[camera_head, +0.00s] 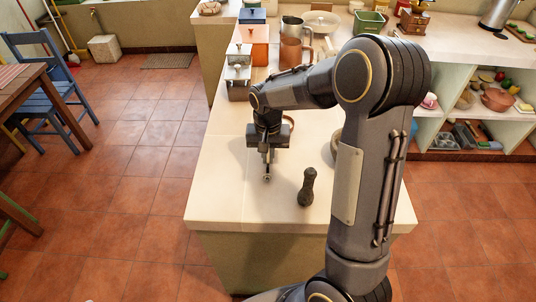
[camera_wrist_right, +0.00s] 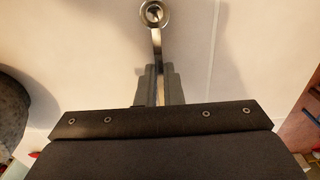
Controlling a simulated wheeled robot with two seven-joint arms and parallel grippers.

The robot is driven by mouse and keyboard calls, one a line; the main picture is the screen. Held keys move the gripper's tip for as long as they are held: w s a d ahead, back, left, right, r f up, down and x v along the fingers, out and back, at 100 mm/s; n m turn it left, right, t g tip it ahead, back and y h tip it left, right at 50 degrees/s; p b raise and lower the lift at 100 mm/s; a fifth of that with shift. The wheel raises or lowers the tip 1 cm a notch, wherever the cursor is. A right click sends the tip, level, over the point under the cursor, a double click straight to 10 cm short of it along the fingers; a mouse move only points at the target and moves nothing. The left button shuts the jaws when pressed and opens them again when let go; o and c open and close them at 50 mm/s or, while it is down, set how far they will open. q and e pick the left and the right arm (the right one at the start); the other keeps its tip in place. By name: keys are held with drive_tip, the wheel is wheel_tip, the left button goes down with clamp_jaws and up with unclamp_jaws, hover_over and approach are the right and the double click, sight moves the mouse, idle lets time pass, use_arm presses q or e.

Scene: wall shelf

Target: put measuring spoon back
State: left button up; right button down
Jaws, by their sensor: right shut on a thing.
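The measuring spoon (camera_wrist_right: 156,40) is a shiny metal spoon with a small round bowl and a thin straight handle. My right gripper (camera_wrist_right: 160,88) is shut on its handle, with the bowl sticking out past the fingertips. In the head view my right gripper (camera_head: 267,160) points down over the pale counter (camera_head: 225,190), and the spoon (camera_head: 267,178) shows small below it. I cannot tell whether the spoon touches the counter. My left gripper is not in view.
A dark pestle-like object (camera_head: 308,187) stands on the counter right of the gripper. A round rim (camera_head: 336,139) is partly hidden behind my arm. The counter's left front is clear.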

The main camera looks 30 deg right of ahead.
sight(268, 159)
drive_tip(key=shift+f, duration=0.2)
drive_tip(key=c, duration=1.6)
unclamp_jaws()
drive_tip(key=shift+o, duration=0.2)
drive_tip(key=shift+r, duration=0.2)
wheel_tip(268, 159, up, 11)
drive_tip(key=s+a+n+t+y, duration=0.2)
drive_tip(key=s+a, duration=0.2)
drive_tip(key=s, duration=0.7)
drive_tip(key=s+a+n+t+y, duration=0.2)
drive_tip(key=s+a+t, duration=0.1)
drive_tip(key=s, duration=0.8)
drive_tip(key=shift+s+a+n+t, duration=0.3)
drive_tip(key=shift+s+a+n, duration=0.05)
drive_tip(key=shift+n, duration=0.05)
